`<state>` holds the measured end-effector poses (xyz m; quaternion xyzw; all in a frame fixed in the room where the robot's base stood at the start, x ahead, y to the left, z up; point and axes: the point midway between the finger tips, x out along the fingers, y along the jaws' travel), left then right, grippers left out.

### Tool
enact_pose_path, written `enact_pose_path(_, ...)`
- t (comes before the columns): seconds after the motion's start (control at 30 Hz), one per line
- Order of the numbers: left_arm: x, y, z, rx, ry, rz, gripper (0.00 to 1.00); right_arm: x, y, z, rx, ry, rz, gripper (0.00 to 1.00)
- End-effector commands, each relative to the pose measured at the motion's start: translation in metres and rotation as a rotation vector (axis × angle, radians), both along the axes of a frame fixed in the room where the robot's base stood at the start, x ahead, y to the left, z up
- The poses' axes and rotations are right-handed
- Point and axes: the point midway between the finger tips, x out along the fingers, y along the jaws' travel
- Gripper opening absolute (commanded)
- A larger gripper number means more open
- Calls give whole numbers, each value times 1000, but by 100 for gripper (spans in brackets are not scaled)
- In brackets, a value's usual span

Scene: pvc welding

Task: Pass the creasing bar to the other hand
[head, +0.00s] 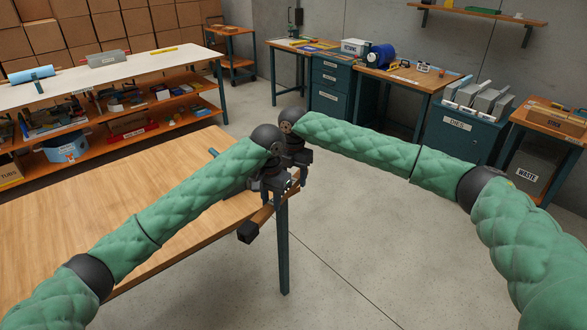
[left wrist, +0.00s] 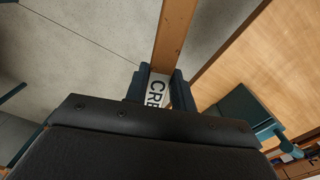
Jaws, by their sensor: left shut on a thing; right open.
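The creasing bar is a wooden bar (head: 262,215) with a dark block at its near end. It hangs off the near right corner of the wooden table. My left gripper (head: 269,192) is shut on it. My right gripper (head: 299,160) is open, just behind and above my left one in the head view. Its fingers are partly hidden, and I cannot tell whether it touches the bar.
The wooden table (head: 110,200) is mostly bare. A dark teal fixture (left wrist: 248,115) stands at its edge, close to my left gripper. A white-topped bench (head: 110,72) stands behind, and cabinets and benches line the back wall. The floor (head: 380,250) to the right is clear.

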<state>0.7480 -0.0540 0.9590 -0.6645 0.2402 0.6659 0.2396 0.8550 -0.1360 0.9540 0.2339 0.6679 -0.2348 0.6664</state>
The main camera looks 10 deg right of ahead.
Motion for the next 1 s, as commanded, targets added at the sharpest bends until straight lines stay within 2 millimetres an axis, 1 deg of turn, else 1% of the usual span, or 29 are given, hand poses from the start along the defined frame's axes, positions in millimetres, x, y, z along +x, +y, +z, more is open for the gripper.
enact_pose_path(0.1, 0, 0, 0, 0, 0, 0, 0, 0, 0, -3, 0, 0, 0, 51)
enact_pose_path(0.33, 0, 0, 0, 0, 0, 0, 0, 0, 0, -4, -1, -1, 0, 51)
enact_pose_path(0.37, 0, 0, 0, 0, 0, 0, 0, 0, 0, -4, -1, -1, 0, 49)
enact_pose_path(0.4, 0, 0, 0, 0, 0, 0, 0, 0, 0, -4, -1, -1, 0, 41)
enact_pose_path(0.57, 0, 0, 0, 0, 0, -1, 0, 0, 0, -4, -1, -1, 0, 10)
enact_pose_path(0.6, 0, 0, 0, -1, -1, -1, 0, 0, 0, -4, -1, -1, 0, 2)
enact_pose_path(0.63, 0, 0, 0, -1, -1, -1, 0, 0, 0, -3, 0, -1, 0, 0)
enact_pose_path(0.67, 0, -1, 0, -1, 0, -1, 27, 0, 0, -3, 0, -1, 0, 0)
enact_pose_path(0.7, 0, -1, 1, -1, 0, -2, 35, 0, 0, -3, 0, -1, 0, 0)
enact_pose_path(0.77, 0, -1, 0, -1, 0, -2, 47, 0, 0, -3, 0, -1, 0, 0)
enact_pose_path(0.8, 0, -1, 0, -1, 1, -1, 51, 0, 0, -3, 0, -1, 0, 0)
enact_pose_path(1.0, 0, 0, 0, 0, 0, 0, 51, 0, 0, -3, 0, -1, 0, 0)
